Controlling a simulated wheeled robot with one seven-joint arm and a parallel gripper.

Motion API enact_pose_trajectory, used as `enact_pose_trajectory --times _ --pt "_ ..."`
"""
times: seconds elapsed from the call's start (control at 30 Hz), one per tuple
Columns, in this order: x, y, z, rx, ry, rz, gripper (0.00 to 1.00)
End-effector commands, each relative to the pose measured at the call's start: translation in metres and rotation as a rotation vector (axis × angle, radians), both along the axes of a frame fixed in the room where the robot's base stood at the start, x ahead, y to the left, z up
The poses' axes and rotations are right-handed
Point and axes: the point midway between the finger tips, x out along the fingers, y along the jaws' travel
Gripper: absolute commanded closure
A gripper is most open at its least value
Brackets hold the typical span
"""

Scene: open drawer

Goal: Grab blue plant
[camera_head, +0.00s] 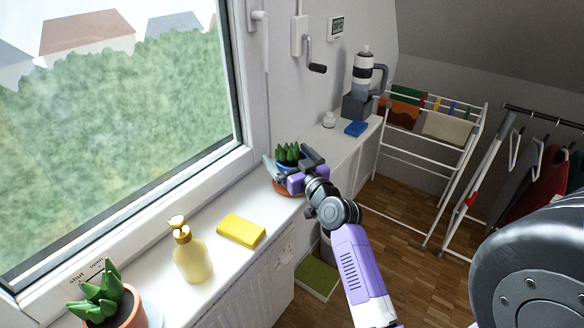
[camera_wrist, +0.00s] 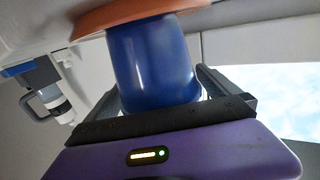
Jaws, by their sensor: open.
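The blue plant (camera_head: 287,156) is a green succulent in a blue pot, standing on an orange saucer (camera_head: 286,188) on the window sill. My gripper (camera_head: 289,168) is at the pot, with its fingers on either side of it. In the wrist view the blue pot (camera_wrist: 152,62) stands between the two open fingers, close to the palm, and the orange saucer (camera_wrist: 125,18) shows at the top. The gripper (camera_wrist: 160,95) appears open around the pot. Whether a finger touches the pot, I cannot tell.
On the sill are a yellow sponge (camera_head: 241,231), a soap bottle (camera_head: 191,256), a terracotta-potted plant (camera_head: 128,312), a blue sponge (camera_head: 356,129) and a grey-and-white device (camera_head: 361,85). The window (camera_head: 120,130) is at left. A drying rack (camera_head: 425,150) stands at right.

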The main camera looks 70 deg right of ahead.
Motion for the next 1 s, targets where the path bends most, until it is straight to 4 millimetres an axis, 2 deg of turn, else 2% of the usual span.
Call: enact_pose_trajectory --times 0.3,0.77,1.0 --pt "0.004 -0.0026 -0.0005 0.0 0.0 0.001 0.02" --pt "0.0038 -0.0025 -0.0003 0.0 0.0 0.001 0.91" --pt "0.0039 -0.0027 0.0036 -0.003 -0.002 0.0 0.91"
